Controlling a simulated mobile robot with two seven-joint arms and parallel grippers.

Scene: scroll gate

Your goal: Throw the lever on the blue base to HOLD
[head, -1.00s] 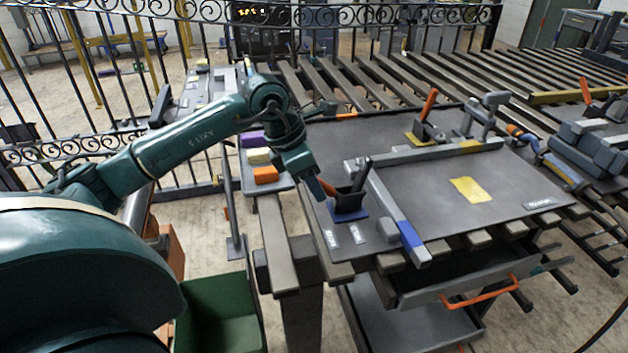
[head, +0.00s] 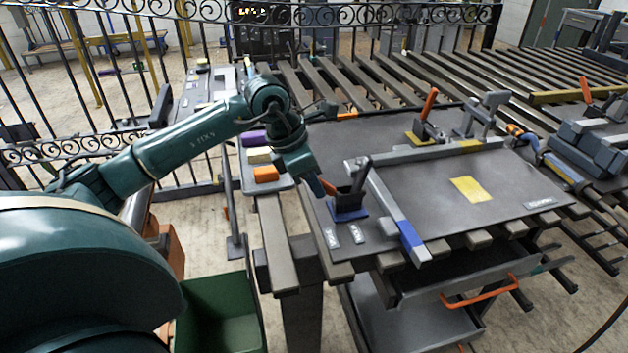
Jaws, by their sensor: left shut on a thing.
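The blue base (head: 349,215) sits at the near left corner of the dark grey table. A dark upright piece (head: 361,174) stands on it. The lever's orange handle (head: 327,187) leans to the left. My left gripper (head: 321,186) comes down from the upper left and is shut on the lever at its orange end; the fingers partly hide it. Two small pale label plates (head: 331,239) and (head: 356,233) lie in front of the base, their words too small to read surely. My right gripper is not in view.
A grey bar with a blue end (head: 411,240) lies just right of the base. Another orange-handled lever (head: 428,105) stands on a yellow base farther back. Coloured blocks (head: 265,174) sit on a tray at the left.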

